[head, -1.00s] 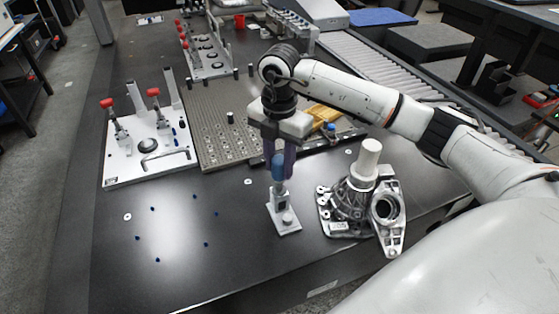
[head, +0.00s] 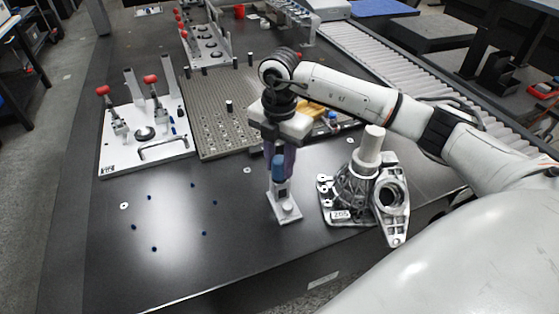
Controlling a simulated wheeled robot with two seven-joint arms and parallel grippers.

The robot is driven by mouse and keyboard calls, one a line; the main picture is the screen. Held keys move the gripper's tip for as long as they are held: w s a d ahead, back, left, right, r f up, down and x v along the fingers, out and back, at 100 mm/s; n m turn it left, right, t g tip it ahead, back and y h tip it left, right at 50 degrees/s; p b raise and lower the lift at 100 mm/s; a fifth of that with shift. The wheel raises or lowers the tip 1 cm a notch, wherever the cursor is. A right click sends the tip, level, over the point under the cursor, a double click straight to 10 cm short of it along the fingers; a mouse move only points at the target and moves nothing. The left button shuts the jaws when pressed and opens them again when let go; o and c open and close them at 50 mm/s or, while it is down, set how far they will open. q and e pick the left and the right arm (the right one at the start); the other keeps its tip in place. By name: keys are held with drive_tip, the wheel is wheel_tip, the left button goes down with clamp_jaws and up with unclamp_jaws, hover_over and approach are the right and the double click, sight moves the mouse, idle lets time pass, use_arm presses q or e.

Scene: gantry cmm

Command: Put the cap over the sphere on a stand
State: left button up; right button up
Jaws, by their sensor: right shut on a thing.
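My right gripper (head: 279,153) is shut on a blue cap (head: 279,170) and holds it upright, pointing down. The cap is directly over a small grey stand (head: 284,208) with a flat base on the dark table. The cap's lower end meets the top of the stand in the picture. The sphere is not visible, hidden by the cap or too small to tell. I cannot tell whether the cap touches the stand. My left gripper is not in view.
A metal casting (head: 357,190) with a pale cylinder (head: 370,147) stands close to the right of the stand. A white fixture plate (head: 148,150) with red-knobbed clamps is at left. A perforated plate (head: 222,115) lies behind. The table's front left is mostly clear, with small blue dots.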

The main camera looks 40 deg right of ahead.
sight(280, 159)
drive_tip(key=shift+f, duration=0.25)
idle(0.8)
drive_tip(key=o, duration=1.1)
drive_tip(key=shift+r, duration=0.55)
wheel_tip(280, 159, up, 9)
drive_tip(key=shift+r, duration=0.15)
drive_tip(key=shift+s, duration=0.1)
